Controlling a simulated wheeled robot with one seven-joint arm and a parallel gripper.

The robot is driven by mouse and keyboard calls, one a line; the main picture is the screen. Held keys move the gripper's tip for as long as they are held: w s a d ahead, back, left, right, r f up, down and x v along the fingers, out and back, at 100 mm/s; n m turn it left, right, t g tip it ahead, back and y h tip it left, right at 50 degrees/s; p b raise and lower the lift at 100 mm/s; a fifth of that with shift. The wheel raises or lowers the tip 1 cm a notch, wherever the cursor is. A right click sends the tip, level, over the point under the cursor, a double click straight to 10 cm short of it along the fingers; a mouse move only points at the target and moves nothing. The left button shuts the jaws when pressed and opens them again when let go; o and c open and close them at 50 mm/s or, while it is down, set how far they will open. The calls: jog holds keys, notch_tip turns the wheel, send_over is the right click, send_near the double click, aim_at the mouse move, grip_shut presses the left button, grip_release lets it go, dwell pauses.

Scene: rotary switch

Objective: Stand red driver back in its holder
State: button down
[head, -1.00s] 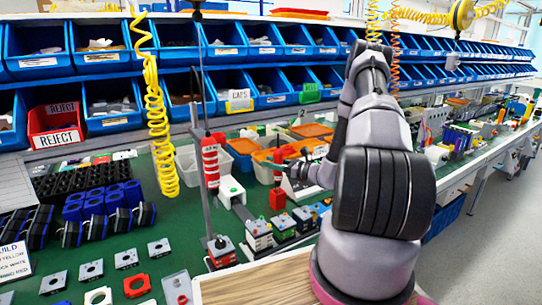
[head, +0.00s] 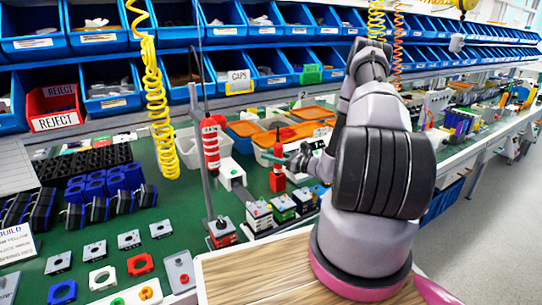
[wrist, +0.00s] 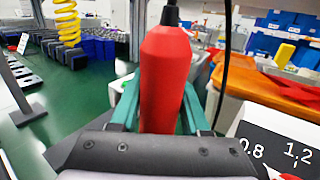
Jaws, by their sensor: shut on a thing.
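The red driver (wrist: 165,70) stands between the teal fingers of my gripper (wrist: 160,108) in the wrist view, with a black tip at its top. In the head view my gripper (head: 284,158) is shut on the red driver (head: 278,153), whose thin dark shaft points up. The wrist view hides the driver's lower end.
Another red driver with white bands (head: 211,143) hangs on a stand at left. Small block-like units (head: 258,214) stand in front. A dark panel marked 0.8 and 1.2 (wrist: 275,148) is close at right in the wrist view.

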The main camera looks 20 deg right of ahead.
jog(key=shift+f, duration=0.3)
dwell(0.5)
jog(key=shift+c, duration=1.5)
grip_release()
jog(key=v, duration=1)
jog(key=shift+s+d, duration=0.25)
jog(key=shift+s, duration=0.05)
